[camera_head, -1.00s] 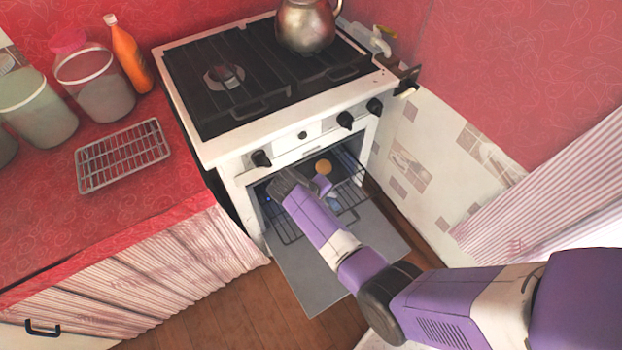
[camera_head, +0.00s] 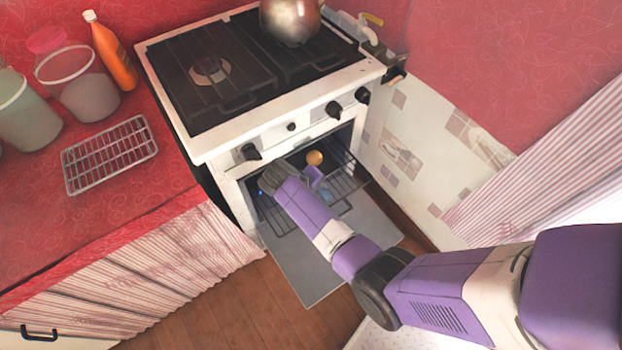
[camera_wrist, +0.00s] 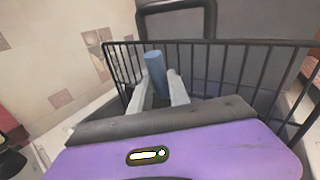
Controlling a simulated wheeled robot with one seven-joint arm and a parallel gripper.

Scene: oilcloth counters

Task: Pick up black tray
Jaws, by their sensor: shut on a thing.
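The black wire rack (camera_head: 345,178), the only thing here like a black tray, lies in the oven over its lowered door. Its bars also show in the wrist view (camera_wrist: 232,62). My gripper (camera_head: 268,180) reaches into the oven at the rack's left part. In the wrist view its pale fingers (camera_wrist: 162,82) are closed around a small blue cylinder (camera_wrist: 154,66), which stands up between them. Whether the fingers also touch the rack's bars is hidden.
The grey oven door (camera_head: 318,258) hangs open under my arm. A round orange thing (camera_head: 314,158) is inside the oven. The stove (camera_head: 235,140) bears a kettle (camera_head: 291,20). A silver rack (camera_head: 110,155), jars and an orange bottle (camera_head: 112,55) stand on the red counter.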

